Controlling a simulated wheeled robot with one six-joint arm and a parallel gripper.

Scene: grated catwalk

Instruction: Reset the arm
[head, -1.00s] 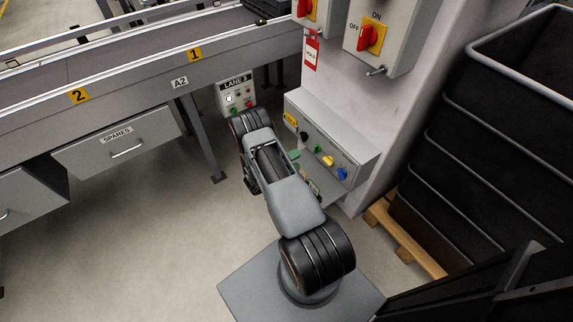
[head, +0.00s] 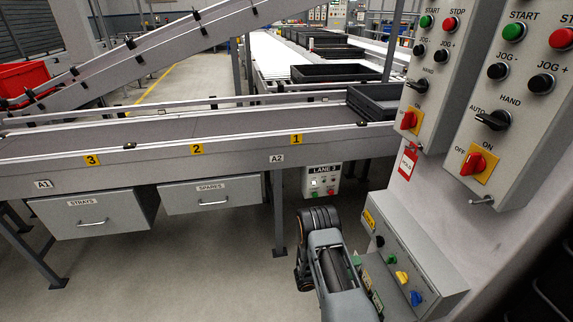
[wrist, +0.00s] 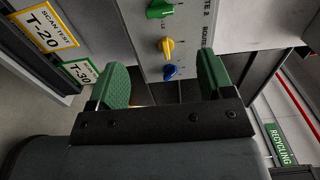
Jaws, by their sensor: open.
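My gripper (wrist: 160,85) shows in the wrist view with its two green fingers wide apart. It is open, with nothing between the fingers. Beyond it is a grey panel (wrist: 188,30) with green, yellow and blue knobs, which sits to the right of my arm in the head view (head: 440,280). My arm is folded at the bottom middle of the head view. The gripper itself is mostly hidden there by the arm links.
A conveyor (head: 230,150) with drawers below crosses ahead. A LANE 3 box (head: 321,181) hangs near my arm. Switch boxes (head: 440,60) are mounted on a pillar at the right. Signs T-20 (wrist: 46,28) and T-30 (wrist: 80,73) show left of the fingers. Open floor lies at lower left.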

